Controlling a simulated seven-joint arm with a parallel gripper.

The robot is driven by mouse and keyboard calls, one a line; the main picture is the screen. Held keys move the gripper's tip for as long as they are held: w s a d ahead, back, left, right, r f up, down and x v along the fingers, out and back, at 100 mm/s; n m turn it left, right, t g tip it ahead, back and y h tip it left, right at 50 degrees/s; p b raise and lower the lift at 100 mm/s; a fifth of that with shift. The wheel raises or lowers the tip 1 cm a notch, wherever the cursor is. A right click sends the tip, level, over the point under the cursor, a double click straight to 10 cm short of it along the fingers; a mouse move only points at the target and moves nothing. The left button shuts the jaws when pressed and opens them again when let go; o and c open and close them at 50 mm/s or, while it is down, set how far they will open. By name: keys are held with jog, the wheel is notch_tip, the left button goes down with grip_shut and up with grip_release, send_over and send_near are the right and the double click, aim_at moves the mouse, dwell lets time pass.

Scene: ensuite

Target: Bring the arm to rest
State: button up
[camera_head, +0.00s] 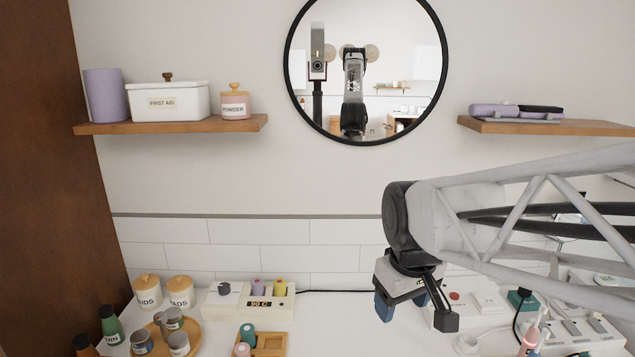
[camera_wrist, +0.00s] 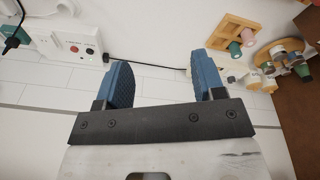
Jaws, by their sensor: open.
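My gripper (camera_head: 413,306) hangs at the end of my arm above the right middle of the white counter (camera_head: 345,325), in front of the tiled wall. It is open, and its two blue fingers are spread apart in the wrist view (camera_wrist: 165,68). The fingertips appear clear of the counter's things.
A white socket box (camera_head: 486,299), power strip (camera_head: 590,328) and cables lie right. Shelves (camera_head: 180,125) and a round mirror (camera_head: 437,110) are above.

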jog(key=s+d+f+m, duration=0.1)
jog(key=s+d+m, duration=0.1)
jog(key=s, duration=0.4)
jog(key=s+d+f+m, duration=0.2)
jog(key=s, duration=0.3)
jog(key=shift+s+d+m, duration=0.35)
jog(key=shift+m, duration=0.05)
jog(key=shift+f, duration=0.1)
dwell(0.4)
